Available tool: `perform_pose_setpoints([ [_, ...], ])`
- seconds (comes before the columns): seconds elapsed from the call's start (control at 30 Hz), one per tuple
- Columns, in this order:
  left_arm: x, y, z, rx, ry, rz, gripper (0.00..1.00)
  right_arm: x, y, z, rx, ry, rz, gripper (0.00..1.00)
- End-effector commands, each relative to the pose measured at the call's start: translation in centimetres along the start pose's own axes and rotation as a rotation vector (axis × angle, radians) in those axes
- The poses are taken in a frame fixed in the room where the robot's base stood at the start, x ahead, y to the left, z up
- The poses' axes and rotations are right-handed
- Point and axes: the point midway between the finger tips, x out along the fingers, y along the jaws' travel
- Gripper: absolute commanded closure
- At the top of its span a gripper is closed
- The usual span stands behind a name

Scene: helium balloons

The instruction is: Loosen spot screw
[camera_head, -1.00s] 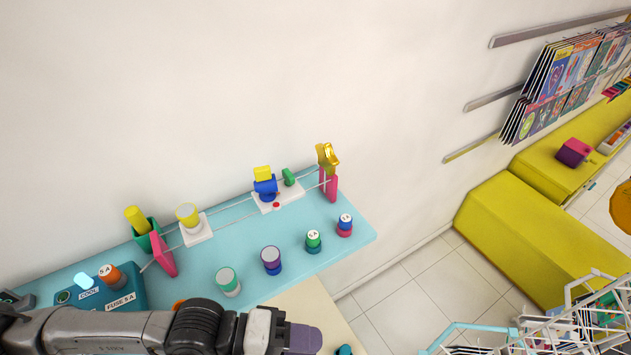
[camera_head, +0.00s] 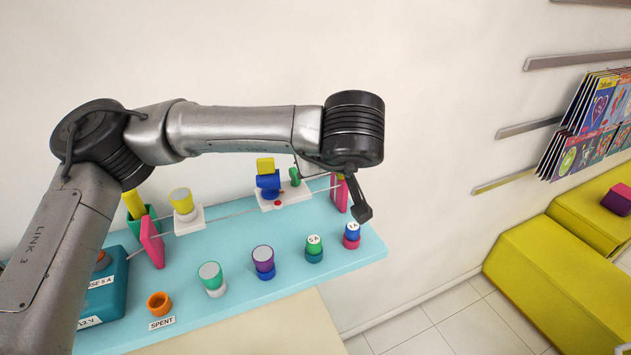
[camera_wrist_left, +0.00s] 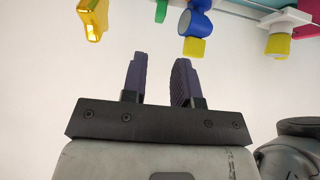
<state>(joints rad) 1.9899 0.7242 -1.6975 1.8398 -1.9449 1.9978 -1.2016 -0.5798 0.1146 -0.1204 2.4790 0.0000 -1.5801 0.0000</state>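The spot is a blue barrel (camera_head: 268,183) with a yellow end (camera_head: 265,165), on a white base at the back of the turquoise bench. A green knob (camera_head: 295,177), apparently its screw, stands just right of it. In the left wrist view the blue barrel (camera_wrist_left: 196,22), yellow end (camera_wrist_left: 194,46) and green knob (camera_wrist_left: 161,10) show along the top, beyond the fingers. My left gripper (camera_wrist_left: 161,78) is open and empty, its purple fingers apart from the knob. My right gripper is out of view.
Thin rails run along the bench between pink posts (camera_head: 152,242). A gold piece (camera_wrist_left: 93,18) hangs left of the knob in the wrist view. Several coloured cylinders (camera_head: 263,262) and an orange ring (camera_head: 159,303) stand along the front. A plain wall (camera_head: 440,110) is close behind.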

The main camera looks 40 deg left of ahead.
Motion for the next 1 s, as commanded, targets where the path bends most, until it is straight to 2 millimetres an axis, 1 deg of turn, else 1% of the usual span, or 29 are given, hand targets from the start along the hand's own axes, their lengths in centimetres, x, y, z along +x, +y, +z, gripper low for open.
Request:
perform_pose_setpoints([
  [0.17, 1.5, -0.2, -0.3, -0.012, 0.006, -0.015, 0.72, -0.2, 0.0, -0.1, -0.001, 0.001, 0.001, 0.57],
  [0.43, 5.7, -0.3, -0.3, -0.011, 0.005, -0.016, 0.72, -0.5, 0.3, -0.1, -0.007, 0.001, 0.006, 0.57],
  [0.5, 6.9, -0.3, -0.5, -0.010, 0.006, -0.016, 0.72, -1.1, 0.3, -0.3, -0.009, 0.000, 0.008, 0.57],
  [0.7, 10.2, -0.4, -0.5, -0.010, 0.008, -0.015, 0.72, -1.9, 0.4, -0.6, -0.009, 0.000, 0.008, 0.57],
  [0.8, 11.4, -0.4, -0.5, -0.010, 0.008, -0.015, 0.72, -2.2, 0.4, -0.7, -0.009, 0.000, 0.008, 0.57],
  [1.0, 13.0, -0.4, -0.4, -0.009, 0.008, -0.013, 0.72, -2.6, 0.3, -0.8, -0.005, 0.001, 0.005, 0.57],
])
